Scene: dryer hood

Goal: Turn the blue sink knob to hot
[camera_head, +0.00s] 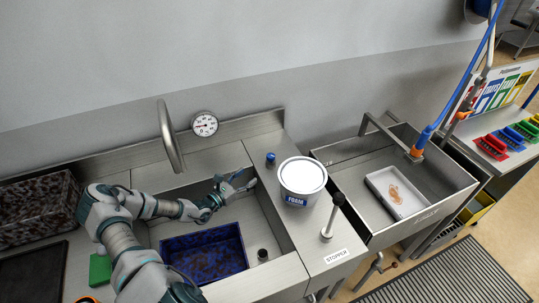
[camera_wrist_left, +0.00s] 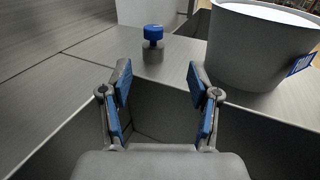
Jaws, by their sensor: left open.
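The blue sink knob (camera_head: 270,157) sits on the steel counter between the two sinks, behind the foam tub. In the left wrist view the knob (camera_wrist_left: 153,34) has a blue cap on a short metal stem, ahead of the fingers and near the middle. My left gripper (camera_head: 236,181) is over the left sink, to the left of the knob and apart from it. In the left wrist view my left gripper (camera_wrist_left: 158,82) is open, with its blue-padded fingers spread and nothing between them. My right gripper is not in view.
A white foam tub (camera_head: 303,180) stands close to the right of the knob. A metal stopper handle (camera_head: 333,213) stands in front of the tub. A curved faucet (camera_head: 168,137) and a dial gauge (camera_head: 204,124) are behind the sink. A dark blue bin (camera_head: 204,252) sits in the sink.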

